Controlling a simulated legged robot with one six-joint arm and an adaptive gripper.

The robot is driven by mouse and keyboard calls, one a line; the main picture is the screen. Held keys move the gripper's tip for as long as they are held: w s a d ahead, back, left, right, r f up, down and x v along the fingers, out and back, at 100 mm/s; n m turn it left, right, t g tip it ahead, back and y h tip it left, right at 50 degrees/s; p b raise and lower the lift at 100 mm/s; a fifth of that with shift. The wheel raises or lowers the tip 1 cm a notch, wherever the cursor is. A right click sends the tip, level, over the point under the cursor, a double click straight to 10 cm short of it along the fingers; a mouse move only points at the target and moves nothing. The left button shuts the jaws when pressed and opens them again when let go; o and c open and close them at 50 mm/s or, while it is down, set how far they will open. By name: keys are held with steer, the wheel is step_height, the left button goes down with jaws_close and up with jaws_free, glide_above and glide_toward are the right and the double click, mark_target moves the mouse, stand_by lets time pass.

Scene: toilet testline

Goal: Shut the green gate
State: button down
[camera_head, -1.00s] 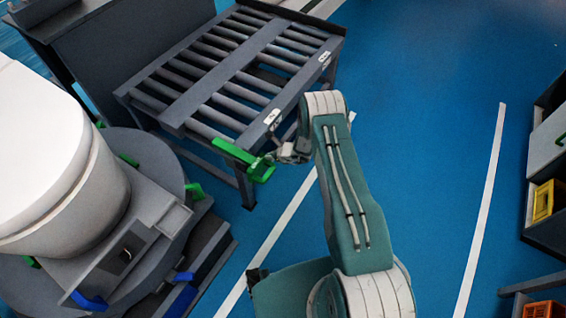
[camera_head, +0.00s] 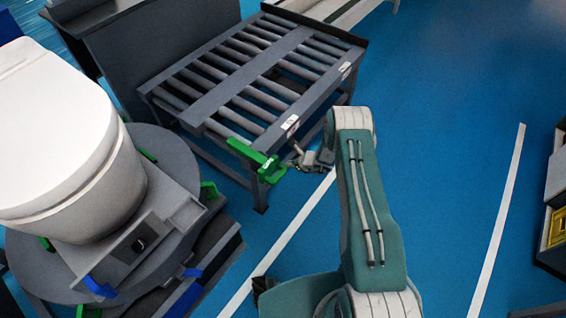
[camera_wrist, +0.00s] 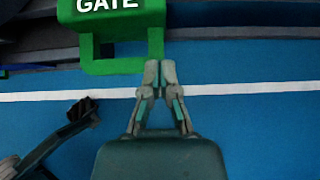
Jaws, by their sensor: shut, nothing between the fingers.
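The green gate (camera_head: 256,158) is at the near corner of the roller conveyor in the head view, lying along its near end. In the wrist view the green gate (camera_wrist: 111,18) shows the white word "GATE", with a green handle loop (camera_wrist: 117,67) below it. My gripper (camera_head: 302,160) is just right of the gate. In the wrist view my gripper (camera_wrist: 160,68) is shut and empty, its fingertips at the right side of the handle loop. I cannot tell whether they touch it.
The roller conveyor (camera_head: 247,84) stands behind the gate. A white toilet (camera_head: 62,140) sits on a round grey turntable (camera_head: 178,158) at left, with green and blue clamps. A yellow bin (camera_head: 558,228) is at far right. Blue floor (camera_head: 440,150) is open between.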

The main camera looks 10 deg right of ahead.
steer(key=v, duration=1)
steer(key=s+a+r+n+g, duration=0.15)
steer(key=r+n, duration=0.35)
steer(key=r, duration=0.5)
steer(key=s+a+r+n, duration=0.2)
steer(key=a+r+n, duration=0.15)
steer(key=r, duration=0.75)
steer(key=s+a+r+n+g, duration=0.15)
steer(key=r+n, duration=0.35)
steer(key=r, duration=0.5)
steer(key=s+r+n+h, duration=0.2)
steer(key=s+r+n, duration=0.5)
steer(key=s+r, duration=0.5)
steer(key=s+d+r+n+t+h, duration=0.1)
steer(key=s+d+r+n+h, duration=0.1)
steer(key=s, duration=0.5)
steer(key=s+d+r+n+t+h, duration=0.1)
steer(key=s+n, duration=0.3)
steer(key=s, duration=0.4)
steer(key=shift+s+d+r+h, duration=0.2)
steer(key=shift+d+r+h, duration=0.35)
steer(key=shift+d+h, duration=0.15)
steer(key=shift+n, duration=0.25)
